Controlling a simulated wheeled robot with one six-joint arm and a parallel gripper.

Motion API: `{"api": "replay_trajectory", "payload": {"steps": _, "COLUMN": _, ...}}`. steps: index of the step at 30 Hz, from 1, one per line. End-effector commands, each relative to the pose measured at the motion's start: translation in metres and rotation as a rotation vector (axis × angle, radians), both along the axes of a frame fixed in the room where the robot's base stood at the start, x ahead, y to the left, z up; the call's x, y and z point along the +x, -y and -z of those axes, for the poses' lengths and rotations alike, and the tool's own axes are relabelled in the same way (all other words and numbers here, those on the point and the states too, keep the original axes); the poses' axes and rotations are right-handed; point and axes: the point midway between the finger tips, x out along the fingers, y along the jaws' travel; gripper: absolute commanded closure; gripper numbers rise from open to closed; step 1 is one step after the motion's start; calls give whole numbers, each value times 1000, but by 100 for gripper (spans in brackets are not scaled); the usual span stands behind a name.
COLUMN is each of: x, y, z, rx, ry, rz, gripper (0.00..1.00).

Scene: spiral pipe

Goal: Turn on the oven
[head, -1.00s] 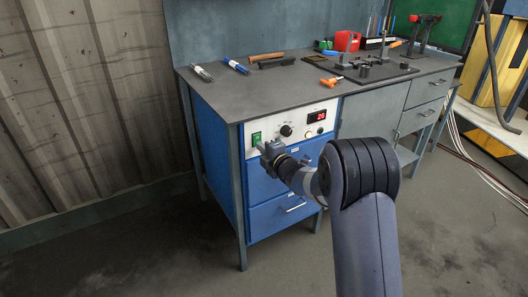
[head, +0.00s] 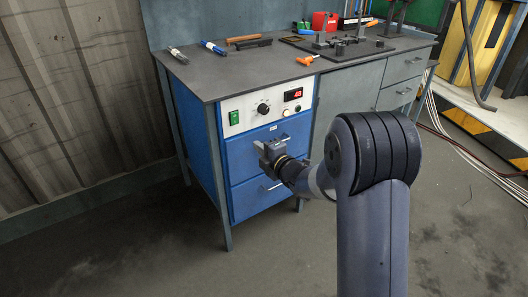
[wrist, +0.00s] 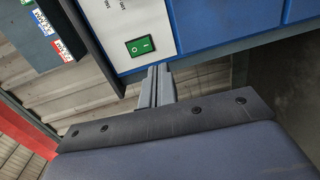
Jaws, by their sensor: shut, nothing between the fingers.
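The oven is the blue unit under the bench, with a white control panel (head: 250,112) on top. The panel holds a green rocker switch (head: 234,118), a black knob (head: 263,109) and a lit red display (head: 292,94) whose digits are too small to read surely. The green switch also shows in the wrist view (wrist: 140,46), just beyond the fingertips. My gripper (head: 261,151) is shut and empty. In the head view it appears below and right of the switch, in front of the upper blue drawer. In the wrist view its fingers (wrist: 157,72) lie together, apart from the switch.
The grey bench top (head: 225,80) carries pens, a hammer (head: 245,38), an orange tool (head: 306,60) and a black fixture plate. A bench leg (head: 222,190) stands at the oven's front left corner. The floor in front is clear. Cables run along the right.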

Motion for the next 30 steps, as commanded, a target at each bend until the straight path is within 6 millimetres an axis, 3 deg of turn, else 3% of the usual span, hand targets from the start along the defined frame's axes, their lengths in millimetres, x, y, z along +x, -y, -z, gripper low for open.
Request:
{"api": "replay_trajectory", "payload": {"steps": 6, "x": -15, "y": 10, "z": 2, "rx": 0, "ry": 0, "rz": 0, "gripper": 100}}
{"api": "replay_trajectory", "payload": {"steps": 19, "x": -15, "y": 10, "z": 2, "rx": 0, "ry": 0, "rz": -1, "gripper": 100}}
{"api": "replay_trajectory", "payload": {"steps": 23, "x": -8, "y": 5, "z": 2, "rx": -1, "ry": 0, "rz": -2, "gripper": 100}}
{"api": "replay_trajectory", "payload": {"steps": 30, "x": 22, "y": -16, "z": -3, "rx": 1, "ry": 2, "rz": -3, "gripper": 100}}
